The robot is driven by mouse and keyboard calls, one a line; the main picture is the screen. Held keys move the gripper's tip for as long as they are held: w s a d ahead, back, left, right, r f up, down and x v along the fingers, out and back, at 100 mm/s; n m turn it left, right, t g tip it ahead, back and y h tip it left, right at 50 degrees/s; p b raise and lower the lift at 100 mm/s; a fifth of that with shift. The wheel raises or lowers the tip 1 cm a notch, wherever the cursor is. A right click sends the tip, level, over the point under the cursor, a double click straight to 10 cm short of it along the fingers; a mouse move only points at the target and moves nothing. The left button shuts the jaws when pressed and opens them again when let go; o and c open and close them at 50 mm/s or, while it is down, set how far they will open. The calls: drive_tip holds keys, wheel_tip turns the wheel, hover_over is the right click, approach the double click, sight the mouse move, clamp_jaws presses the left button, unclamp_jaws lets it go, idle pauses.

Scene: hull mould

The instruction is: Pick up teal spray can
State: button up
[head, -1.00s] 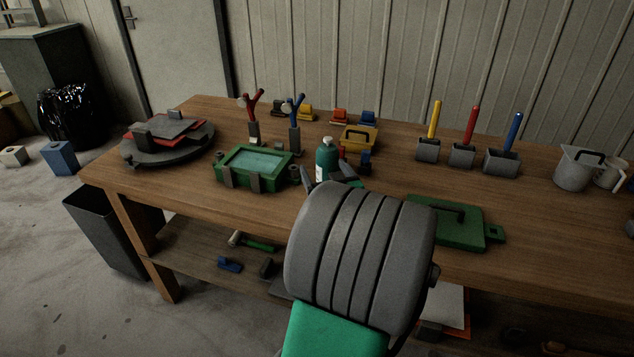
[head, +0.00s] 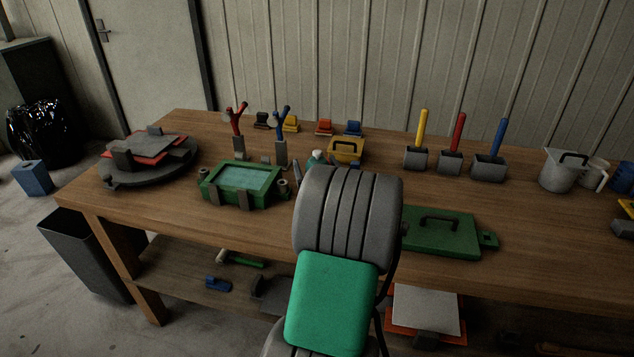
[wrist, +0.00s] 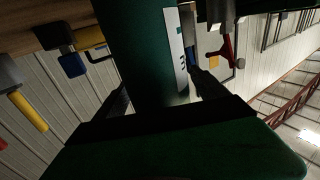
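The teal spray can (wrist: 150,50) fills the middle of the wrist view, with a white label on its side. In the head view only its top (head: 316,157) shows above my arm, which hides the rest. It stands on the workbench. My gripper (wrist: 160,88) is around the can, with one dark finger on each side. The fingers look open, and I see no clear sign of them pressing on the can. In the head view one finger shows just left of the can.
A green framed tray (head: 207,190) lies left of the can and a green lid with a handle (head: 447,232) lies right of my arm. A yellow box (head: 346,147) and red and blue slingshot-like tools (head: 281,125) stand behind. Bare wood (head: 150,210) shows at the front left.

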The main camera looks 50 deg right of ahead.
clamp_jaws()
idle(0.8)
